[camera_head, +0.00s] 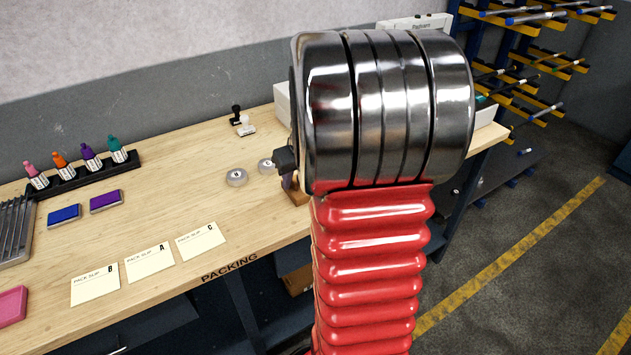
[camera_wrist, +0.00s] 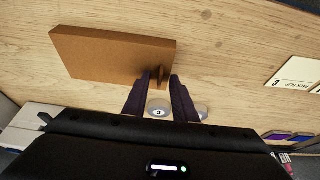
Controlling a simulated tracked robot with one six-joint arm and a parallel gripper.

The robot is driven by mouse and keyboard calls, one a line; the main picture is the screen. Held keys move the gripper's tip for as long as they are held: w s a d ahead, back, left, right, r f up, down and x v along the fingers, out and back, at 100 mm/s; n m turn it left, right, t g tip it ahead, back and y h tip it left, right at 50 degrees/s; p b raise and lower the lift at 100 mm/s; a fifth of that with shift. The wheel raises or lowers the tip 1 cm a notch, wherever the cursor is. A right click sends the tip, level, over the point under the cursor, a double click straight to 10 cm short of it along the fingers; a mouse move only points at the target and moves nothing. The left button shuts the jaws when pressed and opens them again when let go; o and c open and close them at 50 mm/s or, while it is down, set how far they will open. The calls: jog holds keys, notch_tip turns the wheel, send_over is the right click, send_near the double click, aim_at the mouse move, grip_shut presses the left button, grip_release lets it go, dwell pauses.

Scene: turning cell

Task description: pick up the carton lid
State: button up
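The carton lid (camera_wrist: 108,55) is a flat brown slab on the wooden bench in the wrist view, with a small upright tab (camera_wrist: 163,74) at its near right edge. My gripper (camera_wrist: 161,76) has its two dark fingers spread apart, with the tab between their tips. I see a gap beside the tab; whether a finger touches it I cannot tell. In the head view my arm hides most of the lid; a small brown part (camera_head: 297,193) shows beside the dark gripper (camera_head: 287,162).
Pack slips (camera_head: 149,262) lie along the front edge. A rod rack (camera_head: 530,55) is at right.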

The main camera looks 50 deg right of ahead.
grip_shut()
dwell(0.4)
notch_tip(320, 180, up, 10)
dwell(0.6)
jog(key=shift+a, duration=0.1)
dwell(0.4)
